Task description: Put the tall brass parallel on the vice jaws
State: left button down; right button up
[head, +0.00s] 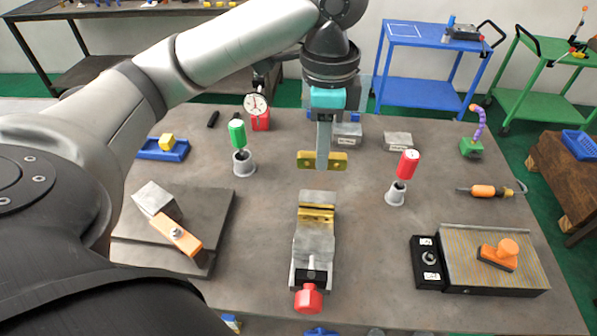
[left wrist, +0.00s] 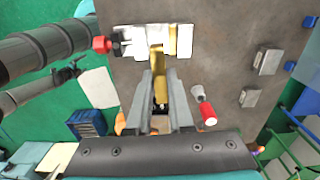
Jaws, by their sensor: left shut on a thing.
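My left gripper (head: 322,158) is shut on a brass bar (head: 339,161) with a hole near each end. It holds the bar level, above and behind the vice (head: 315,245), apart from it. The gripper's fingers hide the bar's middle. The grey vice has brass-coloured strips (head: 316,214) across its jaw area and a red handle knob (head: 308,299) at the front. In the left wrist view, brass (left wrist: 160,82) shows between the two fingers, and the pale vice (left wrist: 182,42) lies beyond them. My right gripper is not in view.
A green-handled tool (head: 237,134) and a red-handled tool (head: 408,163) stand in grey holders left and right. A dial indicator (head: 256,104) stands behind left. Grey blocks (head: 397,141) lie at the back. A grey plate with an orange-handled part (head: 176,236) lies front left.

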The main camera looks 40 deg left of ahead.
pick_arm(q)
jog(key=shift+s+a+f, duration=0.1)
jog(key=shift+a+f, duration=0.05)
jog(key=shift+a, duration=0.05)
jog(key=b, duration=0.4)
send_near(314, 232)
notch_tip(314, 232, down, 6)
jog(key=shift+r+b, duration=0.1)
jog(key=shift+b, duration=0.6)
jog(key=c, duration=1.2)
grip_release()
jog(key=shift+o, duration=0.6)
